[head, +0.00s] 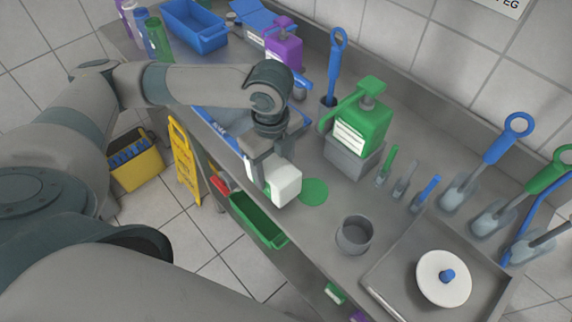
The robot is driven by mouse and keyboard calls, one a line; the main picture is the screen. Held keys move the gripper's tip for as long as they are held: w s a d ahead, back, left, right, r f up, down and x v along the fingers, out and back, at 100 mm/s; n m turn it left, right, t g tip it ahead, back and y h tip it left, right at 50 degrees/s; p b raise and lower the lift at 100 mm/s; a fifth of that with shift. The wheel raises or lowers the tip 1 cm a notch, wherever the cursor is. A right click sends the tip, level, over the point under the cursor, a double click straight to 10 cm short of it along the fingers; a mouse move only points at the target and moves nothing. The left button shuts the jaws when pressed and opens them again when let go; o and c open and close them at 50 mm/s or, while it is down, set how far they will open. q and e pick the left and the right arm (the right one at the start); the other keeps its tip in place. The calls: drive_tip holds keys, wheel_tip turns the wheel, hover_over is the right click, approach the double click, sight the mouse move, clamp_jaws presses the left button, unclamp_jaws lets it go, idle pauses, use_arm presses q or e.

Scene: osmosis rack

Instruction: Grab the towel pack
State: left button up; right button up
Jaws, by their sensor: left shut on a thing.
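A white block-shaped pack (284,186), which looks like the towel pack, is in my left gripper (267,172). The gripper points down and its fingers are shut on the pack. The pack is by the front edge of the grey counter, left of a flat green disc (314,191). I cannot tell whether it touches the counter. Part of the pack is hidden by the fingers. My right gripper does not show.
A blue tray (212,122) lies behind my left gripper. A green pump bottle (363,119), a grey cup (354,234) and a sunken tray with a white disc (443,278) stand to the right. A green bin (258,221) is below the counter edge.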

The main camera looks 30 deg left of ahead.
use_arm(q)
drive_tip(key=s+a+p, duration=0.2)
drive_tip(key=s+p, duration=0.3)
drive_tip(key=s, duration=0.1)
drive_tip(key=s+a+p, duration=0.2)
drive_tip(key=s+p, duration=0.3)
drive_tip(key=s, duration=0.2)
drive_tip(key=shift+a, duration=0.25)
